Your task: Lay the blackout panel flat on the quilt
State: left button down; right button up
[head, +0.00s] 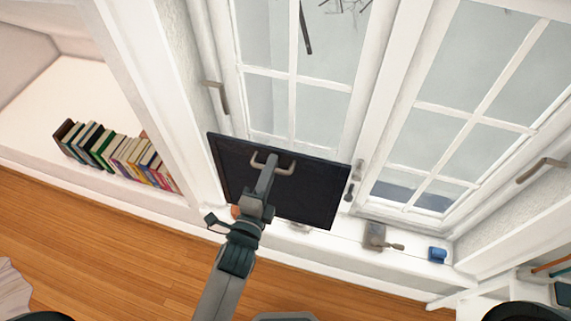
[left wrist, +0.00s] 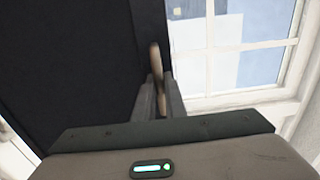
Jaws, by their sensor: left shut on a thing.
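The blackout panel (head: 315,190) is a dark, flat rectangle standing tilted in front of the window, above the sill. It fills the left of the left wrist view (left wrist: 70,65). My left gripper (head: 271,168) is shut on the panel's pale handle (head: 285,165). In the left wrist view the handle (left wrist: 157,70) sits between the two fingers. A pale, wrinkled cloth (head: 12,288), perhaps the quilt, shows only as an edge at the lower left. My right gripper is not in view.
The white sill holds a grey metal object (head: 375,236) and a blue object (head: 437,254), right of the panel. Window handles (head: 218,97) stick out nearby. A row of books (head: 110,150) stands in the left alcove. The wooden floor (head: 90,250) is clear at left.

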pick_arm(q)
jog(key=shift+s+a+f+b, duration=0.1)
jog(key=shift+a+f+b, duration=0.1)
jog(key=shift+a+b, duration=0.4)
jog(key=s+a+f+n+y+b, duration=0.1)
jog(key=s+a+y+b, duration=0.1)
jog(key=a+b, duration=0.5)
jog(key=s+a+n+y+b, duration=0.2)
jog(key=s+a+y+b, duration=0.1)
jog(key=a+b, duration=0.4)
jog(key=shift+s+a+f+n+t+y, duration=0.3)
jog(key=shift+s+a+f+t, duration=0.1)
jog(key=shift+a, duration=0.85)
jog(key=shift+r, duration=0.1)
